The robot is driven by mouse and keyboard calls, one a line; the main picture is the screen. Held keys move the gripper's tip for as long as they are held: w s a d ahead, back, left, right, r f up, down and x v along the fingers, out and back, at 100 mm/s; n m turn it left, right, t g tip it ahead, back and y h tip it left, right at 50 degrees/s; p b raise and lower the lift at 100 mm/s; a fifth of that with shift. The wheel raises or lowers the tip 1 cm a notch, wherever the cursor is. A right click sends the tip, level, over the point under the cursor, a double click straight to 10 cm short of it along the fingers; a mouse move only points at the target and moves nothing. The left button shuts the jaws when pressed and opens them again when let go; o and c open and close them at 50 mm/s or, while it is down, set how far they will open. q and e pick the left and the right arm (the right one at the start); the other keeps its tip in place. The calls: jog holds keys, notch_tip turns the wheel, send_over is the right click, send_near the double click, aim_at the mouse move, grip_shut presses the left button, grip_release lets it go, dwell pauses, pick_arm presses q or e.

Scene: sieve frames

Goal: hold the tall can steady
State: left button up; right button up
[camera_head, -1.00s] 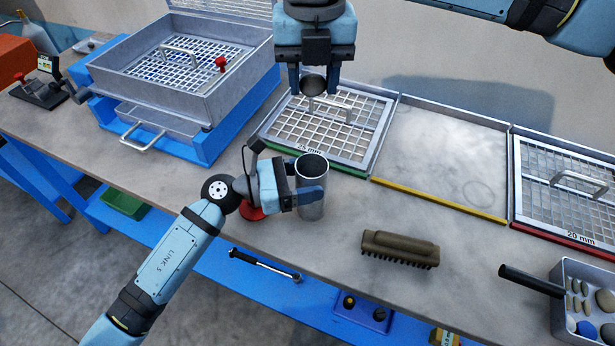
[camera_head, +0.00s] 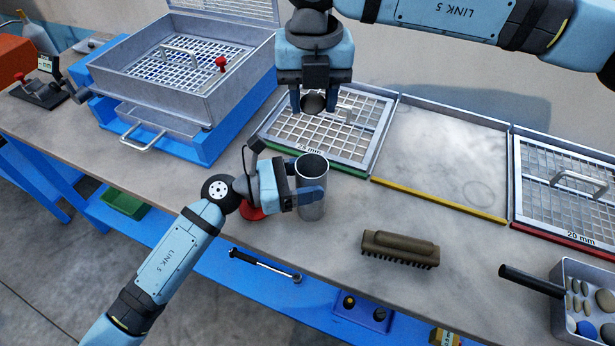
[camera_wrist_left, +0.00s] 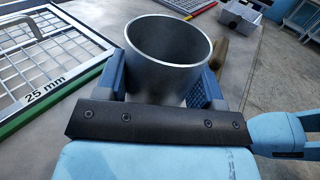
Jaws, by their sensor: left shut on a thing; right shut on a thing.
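The tall can (camera_head: 313,172) is an open metal cylinder standing upright on the bench. My left gripper (camera_head: 308,199) is shut around its side. In the left wrist view the can (camera_wrist_left: 166,82) sits between both fingers (camera_wrist_left: 163,88), its rim above them, and the visible inside looks empty. My right gripper (camera_head: 313,106) is above the 25 mm sieve frame (camera_head: 288,146), behind the can in the picture.
A brown brush (camera_head: 400,247) lies to the right of the can. An empty yellow-edged bay (camera_head: 440,160) and the 20 mm sieve frame (camera_head: 580,238) are further right. A tray of stones (camera_head: 561,318) is at lower right. A blue-based sieve box (camera_head: 200,105) stands at left.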

notch_tip(320, 180, down, 10)
dwell(1.1)
jog(key=shift+r, duration=0.1)
jog(key=o, duration=1)
notch_tip(320, 180, up, 12)
jog(key=shift+r, duration=0.1)
pick_arm(q)
jog(key=o, duration=1.6)
